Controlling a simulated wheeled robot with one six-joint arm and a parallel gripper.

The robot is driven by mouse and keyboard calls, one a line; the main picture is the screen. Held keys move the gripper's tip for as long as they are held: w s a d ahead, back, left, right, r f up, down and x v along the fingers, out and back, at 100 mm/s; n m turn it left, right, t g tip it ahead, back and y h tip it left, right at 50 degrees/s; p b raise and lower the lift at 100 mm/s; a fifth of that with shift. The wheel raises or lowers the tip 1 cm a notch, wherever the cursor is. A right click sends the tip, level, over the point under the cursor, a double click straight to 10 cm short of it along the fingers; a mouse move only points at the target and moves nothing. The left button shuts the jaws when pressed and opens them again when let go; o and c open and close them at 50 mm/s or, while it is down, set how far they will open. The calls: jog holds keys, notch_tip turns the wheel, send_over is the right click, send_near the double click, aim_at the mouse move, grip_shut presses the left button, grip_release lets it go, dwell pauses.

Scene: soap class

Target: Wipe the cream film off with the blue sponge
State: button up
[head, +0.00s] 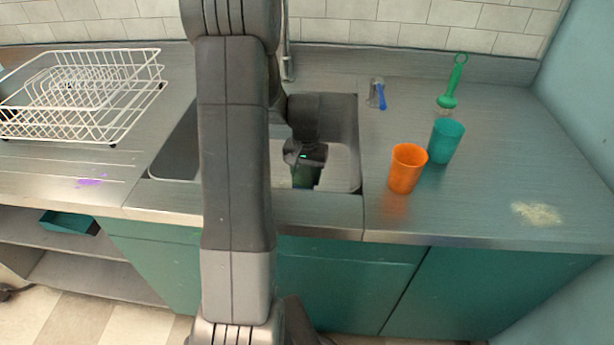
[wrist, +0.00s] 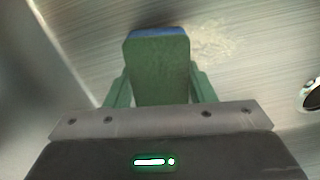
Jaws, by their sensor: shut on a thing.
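My gripper (wrist: 160,85) is shut on a block with a green face and a blue far edge, the blue sponge (wrist: 160,70). In the head view my gripper (head: 306,165) points down inside the sink, with the dark green sponge (head: 305,177) below it. In the wrist view a pale cream film (wrist: 215,45) lies on the brushed metal just beyond the sponge, to its right. I cannot tell whether the sponge touches the metal. In the head view another cream patch (head: 537,213) lies on the right counter near its front edge.
The sink (head: 345,165) has raised walls around my gripper. An orange cup (head: 407,168), a teal cup (head: 445,140), a green brush (head: 452,85) and a blue-handled item (head: 381,96) stand right. A white dish rack (head: 85,95) and purple smear (head: 90,182) are left.

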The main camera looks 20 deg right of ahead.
aim_at(305, 173)
jog(key=shift+r+p, duration=1.45)
jog(key=shift+r, duration=0.95)
jog(key=shift+w, duration=0.1)
